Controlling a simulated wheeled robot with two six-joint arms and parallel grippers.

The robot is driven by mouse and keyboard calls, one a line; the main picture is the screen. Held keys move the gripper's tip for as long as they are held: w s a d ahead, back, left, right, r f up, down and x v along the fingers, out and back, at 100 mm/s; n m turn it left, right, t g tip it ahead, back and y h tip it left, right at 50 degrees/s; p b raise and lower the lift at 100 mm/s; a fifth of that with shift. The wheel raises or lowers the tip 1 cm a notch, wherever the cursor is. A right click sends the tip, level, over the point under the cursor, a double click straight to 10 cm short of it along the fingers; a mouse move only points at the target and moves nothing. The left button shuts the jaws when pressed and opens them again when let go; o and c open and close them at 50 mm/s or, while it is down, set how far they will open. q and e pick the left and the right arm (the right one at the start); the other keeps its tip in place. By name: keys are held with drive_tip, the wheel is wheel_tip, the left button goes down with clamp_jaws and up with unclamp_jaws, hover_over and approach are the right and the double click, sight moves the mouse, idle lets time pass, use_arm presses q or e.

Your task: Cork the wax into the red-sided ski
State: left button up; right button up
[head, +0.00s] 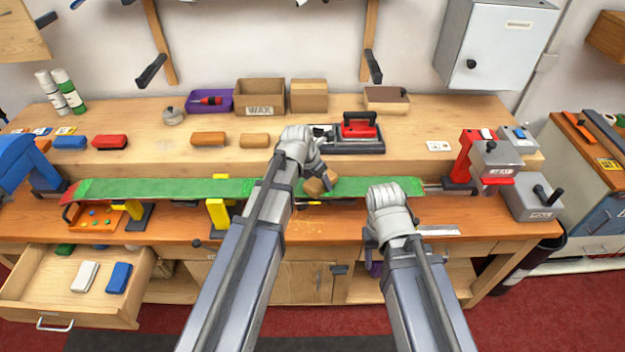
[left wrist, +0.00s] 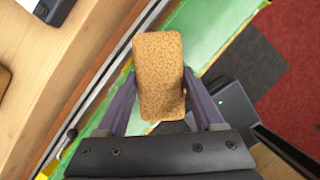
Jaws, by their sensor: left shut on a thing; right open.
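The ski (head: 225,188) lies base up along the bench front, held on yellow-topped supports. Its base is green and its left end shows red. It also shows in the left wrist view (left wrist: 222,28) as a green strip with pale streaks. My left gripper (head: 322,179) is shut on a tan cork block (left wrist: 158,75), which also shows in the head view (head: 316,186), over the right half of the ski. I cannot tell whether the cork touches the base. My right gripper (head: 372,238) is open, in front of the ski's right end, its fingers mostly hidden.
A vise with red and grey parts (head: 490,160) stands right of the ski. An open drawer (head: 70,290) juts out at lower left.

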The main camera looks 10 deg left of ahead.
sight(308, 181)
use_arm(q)
drive_tip(key=shift+d, duration=0.15)
drive_tip(key=shift+w+d+f, duration=0.1)
drive_tip(key=shift+w+d, duration=0.1)
drive_tip(key=shift+d, duration=0.65)
drive_tip(key=shift+w+d, duration=0.15)
drive_tip(key=shift+d, duration=0.65)
drive_tip(key=shift+a, duration=0.15)
drive_tip(key=shift+s+a, duration=0.15)
drive_tip(key=shift+a, duration=0.3)
drive_tip(key=shift+s+a, duration=0.2)
drive_tip(key=shift+a, duration=0.95)
drive_tip(key=shift+s+a, duration=0.25)
drive_tip(key=shift+a, duration=0.6)
drive_tip(key=shift+s+a, duration=0.2)
drive_tip(key=shift+a, duration=0.65)
drive_tip(key=shift+a, duration=0.1)
